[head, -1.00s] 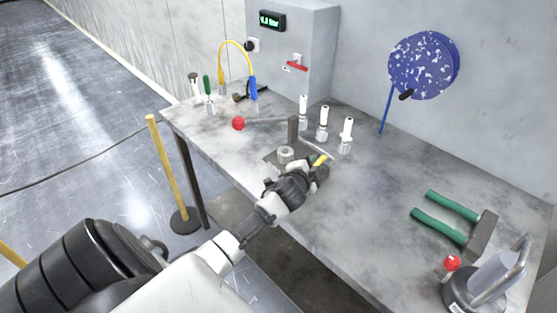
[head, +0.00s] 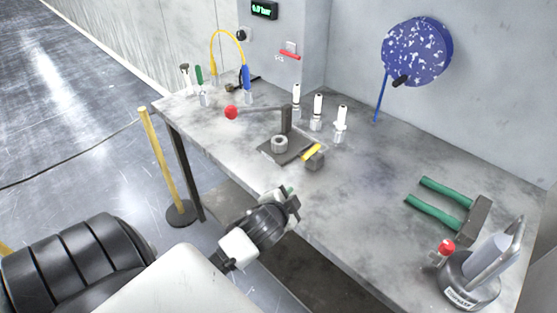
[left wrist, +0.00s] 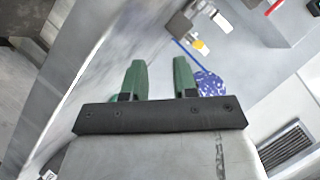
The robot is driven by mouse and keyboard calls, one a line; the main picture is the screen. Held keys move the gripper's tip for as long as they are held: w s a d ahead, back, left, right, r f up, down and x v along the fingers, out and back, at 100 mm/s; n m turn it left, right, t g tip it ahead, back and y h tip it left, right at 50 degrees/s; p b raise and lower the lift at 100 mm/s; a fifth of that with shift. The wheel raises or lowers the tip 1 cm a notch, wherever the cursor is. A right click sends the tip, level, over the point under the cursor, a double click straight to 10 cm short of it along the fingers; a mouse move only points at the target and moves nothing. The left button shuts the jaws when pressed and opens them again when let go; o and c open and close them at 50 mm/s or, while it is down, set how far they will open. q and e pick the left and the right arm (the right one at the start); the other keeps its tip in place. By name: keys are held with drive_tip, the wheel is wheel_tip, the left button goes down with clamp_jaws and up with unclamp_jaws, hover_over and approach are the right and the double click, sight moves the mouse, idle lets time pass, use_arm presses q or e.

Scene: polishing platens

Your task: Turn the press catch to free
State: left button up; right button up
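The press (head: 286,120) stands on a dark base plate on the grey bench, with a long lever ending in a red ball (head: 231,112). A yellow catch piece (head: 311,152) lies slanted beside a small dark block (head: 315,161) at the plate's right end. The yellow piece also shows blurred in the left wrist view (left wrist: 200,45). My left gripper (head: 291,196) is below and left of it in the head view, apart from it, near the bench's front edge. In the left wrist view its two green fingers (left wrist: 159,78) are apart with nothing between them.
Several white-topped bottles (head: 318,112) stand behind the press. A blue speckled disc (head: 417,51) hangs on the wall. The bench between press and pliers is clear.

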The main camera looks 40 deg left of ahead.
use_arm(q)
drive_tip(key=s+d+f+n+g+h, duration=0.1)
drive_tip(key=s+d+f+g, duration=0.2)
drive_tip(key=s, duration=0.3)
drive_tip(key=s+d+f+n+g+h, duration=0.1)
drive_tip(key=s+d+f+n+g, duration=0.1)
drive_tip(key=s, duration=0.4)
wheel_tip(320, 180, down, 2)
drive_tip(key=shift+s+d+g, duration=0.4)
drive_tip(key=shift+d+g, duration=0.2)
drive_tip(key=shift+d, duration=0.6)
use_arm(e)
drive_tip(key=shift+d+f, duration=0.15)
drive_tip(key=shift+d, duration=0.2)
